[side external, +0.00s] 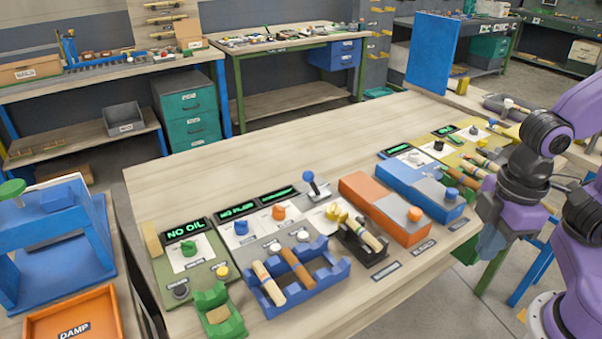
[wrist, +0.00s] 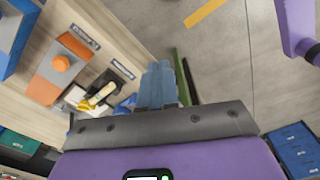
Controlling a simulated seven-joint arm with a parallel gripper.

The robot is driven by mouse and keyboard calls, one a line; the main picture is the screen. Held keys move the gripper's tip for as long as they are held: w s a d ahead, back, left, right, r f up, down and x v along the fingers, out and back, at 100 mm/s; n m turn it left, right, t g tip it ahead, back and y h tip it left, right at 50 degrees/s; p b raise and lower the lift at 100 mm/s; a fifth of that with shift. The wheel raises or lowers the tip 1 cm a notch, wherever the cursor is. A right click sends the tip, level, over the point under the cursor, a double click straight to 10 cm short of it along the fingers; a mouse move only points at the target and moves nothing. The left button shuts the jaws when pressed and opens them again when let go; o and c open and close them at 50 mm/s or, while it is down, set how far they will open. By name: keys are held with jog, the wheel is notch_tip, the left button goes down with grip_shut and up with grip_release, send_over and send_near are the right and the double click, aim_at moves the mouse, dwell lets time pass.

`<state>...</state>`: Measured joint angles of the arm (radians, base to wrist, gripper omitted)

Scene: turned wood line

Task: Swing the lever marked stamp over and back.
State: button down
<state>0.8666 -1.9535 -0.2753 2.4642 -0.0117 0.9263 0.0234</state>
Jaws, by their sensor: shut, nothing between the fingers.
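A lever with a blue ball knob (side external: 309,179) stands tilted on the panel at the middle of the bench. Its marking is too small to read, so I cannot tell whether it says stamp. Another small blue-topped control (side external: 491,122) stands at the bench's far right end, also unreadable. My gripper (side external: 490,245) hangs at the bench's right edge, well to the right of the blue-ball lever and touching nothing that I can see. In the wrist view my gripper's grey-blue fingers (wrist: 160,88) are together and empty, with the bench edge and floor below.
An orange box with an orange button (side external: 385,212) and a blue box (side external: 420,187) stand between the lever and my gripper. A black holder with a wooden piece (side external: 362,240) and a blue rack (side external: 295,285) sit in front. The bench top behind the panels is clear.

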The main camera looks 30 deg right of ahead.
jog(key=w+a+r+m+t+h, duration=0.1)
jog(key=w+a+m, duration=0.1)
jog(key=w+a, duration=0.4)
jog(key=w+a+r+m, duration=0.2)
jog(key=w+a, duration=0.1)
jog(key=w, duration=0.5)
jog(key=w+a+f+m+h, duration=0.1)
jog(key=w+a+m, duration=0.2)
jog(key=w, duration=0.6)
jog(key=w+a+f+m+t+h, duration=0.1)
jog(key=w+a+m+h, duration=0.1)
jog(key=w, duration=0.8)
jog(key=w+a+f+m+t+h, duration=0.1)
jog(key=w+a+m, duration=0.3)
jog(key=w, duration=0.5)
jog(key=m+h, duration=0.1)
jog(key=m, duration=0.1)
jog(key=shift+w+f+m, duration=0.2)
jog(key=shift+w+m, duration=0.1)
jog(key=shift+a, duration=0.1)
send_near(311, 183)
jog(key=w+f, duration=0.3)
jog(key=f, duration=0.1)
